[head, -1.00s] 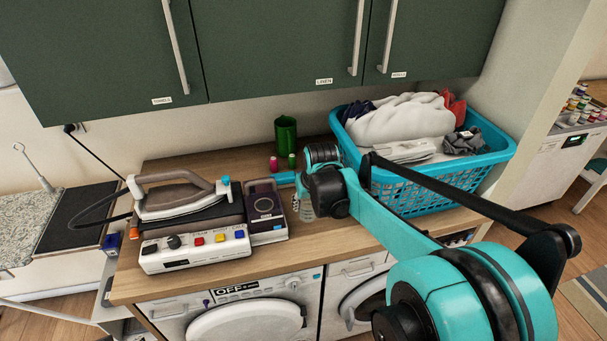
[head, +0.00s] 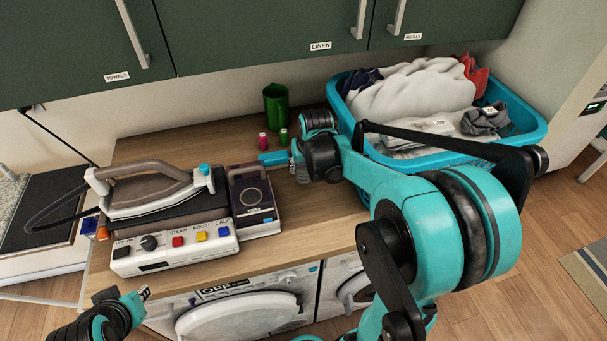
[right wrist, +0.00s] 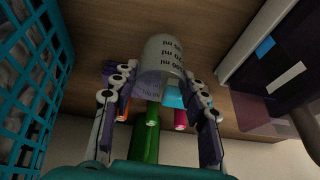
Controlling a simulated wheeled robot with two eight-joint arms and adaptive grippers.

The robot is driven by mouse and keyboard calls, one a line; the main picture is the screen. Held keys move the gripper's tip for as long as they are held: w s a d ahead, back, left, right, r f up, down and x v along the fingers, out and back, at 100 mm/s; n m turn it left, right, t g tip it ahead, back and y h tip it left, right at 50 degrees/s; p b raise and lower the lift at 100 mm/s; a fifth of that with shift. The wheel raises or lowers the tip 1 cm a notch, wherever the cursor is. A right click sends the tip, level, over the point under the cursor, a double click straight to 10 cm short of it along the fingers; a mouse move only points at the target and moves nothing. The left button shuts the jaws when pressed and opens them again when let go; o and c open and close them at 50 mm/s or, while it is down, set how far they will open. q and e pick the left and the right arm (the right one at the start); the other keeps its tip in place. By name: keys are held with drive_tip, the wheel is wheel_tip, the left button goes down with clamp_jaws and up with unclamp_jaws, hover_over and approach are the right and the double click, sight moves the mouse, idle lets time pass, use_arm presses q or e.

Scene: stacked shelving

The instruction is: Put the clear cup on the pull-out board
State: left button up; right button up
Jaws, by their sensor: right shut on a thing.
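The clear cup (right wrist: 162,62), with dark printed marks, sits between the fingers of my right gripper (right wrist: 160,98) in the right wrist view. That gripper is shut on it. In the head view my right gripper (head: 293,160) is over the wooden counter, with a bit of the cup (head: 302,174) showing below; most of it is hidden. I cannot tell whether the cup touches the counter. My left gripper (head: 143,295) is at the lower left in front of the washer, small and partly hidden, its opening unclear. I cannot pick out the pull-out board with certainty.
A teal laundry basket (head: 520,133) full of cloth stands right of my right gripper. A green cup (head: 276,108) and two thread spools (head: 263,141) stand behind. An iron (head: 150,190) on its station and a dark box (head: 253,205) are left. Green cupboards (head: 250,30) hang above.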

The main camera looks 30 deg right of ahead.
sight(304, 174)
wheel_tip(304, 174, down, 4)
drive_tip(key=shift+r+b, duration=0.25)
drive_tip(key=shift+b, duration=0.35)
drive_tip(key=shift+f, duration=0.1)
drive_tip(key=o, duration=0.8)
drive_tip(key=shift+c, duration=0.2)
